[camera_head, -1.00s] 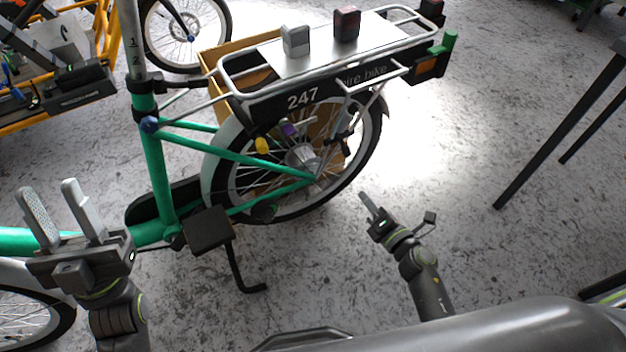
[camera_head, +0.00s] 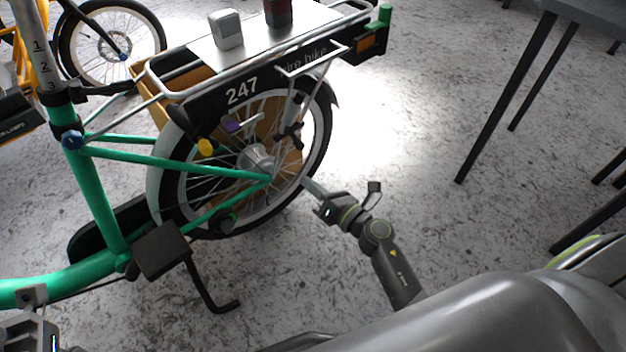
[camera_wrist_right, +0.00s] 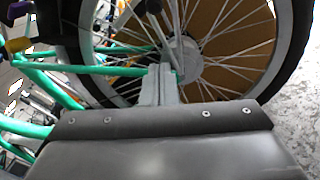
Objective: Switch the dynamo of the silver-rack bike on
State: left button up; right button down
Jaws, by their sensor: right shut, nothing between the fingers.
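The silver-rack bike has a green frame (camera_head: 150,160), a silver rack (camera_head: 195,52) and the number 247 on a black side panel. By its rear wheel (camera_head: 322,135) are a yellow-capped part (camera_head: 205,146) and a purple part (camera_head: 232,126). I cannot tell for sure which of these is the dynamo, or its switch state. My right gripper (camera_head: 308,184) is shut and empty, pointing at the wheel's lower right. In the right wrist view its fingers (camera_wrist_right: 160,85) point toward the hub (camera_wrist_right: 188,60); contact is unclear. My left gripper (camera_head: 25,300) is cut off at the lower left.
A grey box (camera_head: 227,30) and a dark red box (camera_head: 278,12) stand on the rack. A cardboard box (camera_head: 160,110) is behind the wheel. Dark table legs (camera_head: 500,105) stand at right, with clear floor between.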

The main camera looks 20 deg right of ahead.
jog(key=w+r, duration=0.3)
jog(key=w, duration=0.3)
jog(key=shift+w+a, duration=0.2)
jog(key=shift+w, duration=0.1)
